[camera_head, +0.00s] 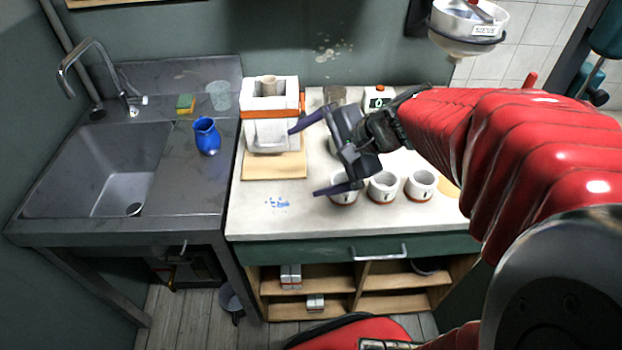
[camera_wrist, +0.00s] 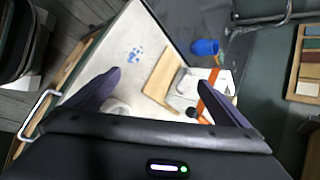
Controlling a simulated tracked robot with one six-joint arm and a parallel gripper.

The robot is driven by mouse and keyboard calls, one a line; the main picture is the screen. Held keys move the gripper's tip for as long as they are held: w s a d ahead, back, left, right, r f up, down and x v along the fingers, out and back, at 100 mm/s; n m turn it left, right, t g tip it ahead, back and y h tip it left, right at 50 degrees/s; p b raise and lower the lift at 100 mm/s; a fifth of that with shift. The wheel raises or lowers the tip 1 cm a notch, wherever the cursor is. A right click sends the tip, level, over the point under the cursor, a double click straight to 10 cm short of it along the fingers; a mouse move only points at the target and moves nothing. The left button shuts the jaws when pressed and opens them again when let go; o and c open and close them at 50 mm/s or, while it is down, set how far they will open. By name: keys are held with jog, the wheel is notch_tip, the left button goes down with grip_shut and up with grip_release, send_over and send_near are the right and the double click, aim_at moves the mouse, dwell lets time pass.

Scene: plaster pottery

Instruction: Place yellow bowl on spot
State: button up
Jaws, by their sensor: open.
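A blue speckled spot (camera_head: 277,203) is on the pale worktop (camera_head: 262,221), in front of the wooden board; it also shows in the wrist view (camera_wrist: 133,54). A yellowish rounded thing (camera_head: 448,187) shows at the right of the worktop, mostly hidden by my arm. I cannot tell whether it is the yellow bowl. My gripper (camera_head: 303,162) is open and empty above the worktop, between the plaster mould and the white cups. Its two fingers also show spread apart in the wrist view (camera_wrist: 160,78).
A white mould with an orange band (camera_head: 270,131) stands on a wooden board (camera_head: 262,171). White cups (camera_head: 383,187) stand in a row at the front right. A blue jug (camera_head: 207,137) stands by the sink (camera_head: 103,165). The worktop around the spot is clear.

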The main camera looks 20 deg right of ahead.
jog(key=s+a+r+n+h, duration=0.1)
jog(key=s+n+h, duration=0.1)
jog(key=s+n, duration=0.4)
jog(key=s+a+r+n+g+h, duration=0.1)
jog(key=s+a+n+h, duration=0.1)
jog(key=s+n, duration=0.5)
jog(key=shift+s+n+h, duration=0.3)
jog(key=shift+n+h, duration=0.5)
jog(key=shift+r, duration=0.1)
